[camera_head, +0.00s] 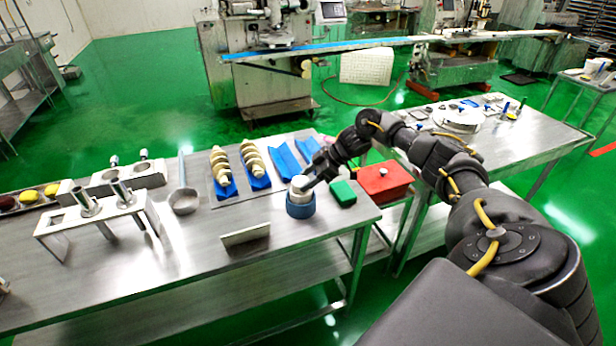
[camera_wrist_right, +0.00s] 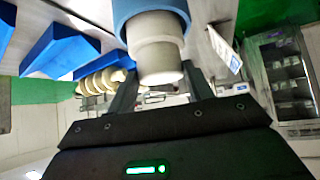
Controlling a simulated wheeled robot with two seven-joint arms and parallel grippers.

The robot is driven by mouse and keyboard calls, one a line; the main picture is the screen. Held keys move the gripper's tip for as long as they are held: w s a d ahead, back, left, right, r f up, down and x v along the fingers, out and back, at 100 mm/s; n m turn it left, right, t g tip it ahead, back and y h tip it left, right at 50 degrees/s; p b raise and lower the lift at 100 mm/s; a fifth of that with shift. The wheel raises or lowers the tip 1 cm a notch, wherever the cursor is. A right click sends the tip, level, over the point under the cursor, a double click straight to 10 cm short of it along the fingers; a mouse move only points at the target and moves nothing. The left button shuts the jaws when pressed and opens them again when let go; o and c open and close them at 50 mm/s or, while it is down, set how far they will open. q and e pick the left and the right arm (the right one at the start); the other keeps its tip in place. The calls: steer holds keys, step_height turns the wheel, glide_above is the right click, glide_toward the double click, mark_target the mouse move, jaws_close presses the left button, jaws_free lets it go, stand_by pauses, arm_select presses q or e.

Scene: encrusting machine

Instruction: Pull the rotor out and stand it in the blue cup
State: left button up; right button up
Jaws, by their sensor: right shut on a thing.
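The blue cup (camera_head: 300,208) stands upright near the right end of the front steel table. A white stepped cylinder, which I take for the rotor (camera_head: 299,187), stands in it with its upper part showing above the rim. My right gripper (camera_head: 309,182) reaches in from the right and is shut on this white piece. In the right wrist view the white piece (camera_wrist_right: 158,50) lies between the two dark fingers (camera_wrist_right: 160,82), with the blue cup (camera_wrist_right: 150,10) around its far end. Its lower end is hidden inside the cup. My left gripper is not in view.
A green block (camera_head: 342,194) and a red box (camera_head: 385,182) are close right of the cup. Cream screws (camera_head: 222,172) on blue cradles lie behind it. A metal plate (camera_head: 245,240) stands in front, and a steel stand (camera_head: 95,215) is at left.

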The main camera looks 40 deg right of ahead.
steer(key=shift+f+b, duration=0.6)
steer(key=shift+f, duration=0.6)
steer(key=o, duration=1.5)
steer(key=shift+r, duration=0.15)
steer(key=shift+p+v, duration=0.65)
steer(key=shift+v, duration=0.15)
steer(key=p+v, duration=0.3)
steer(key=v, duration=0.2)
steer(key=shift+s+d+r, duration=0.2)
steer(key=shift+s+d, duration=0.05)
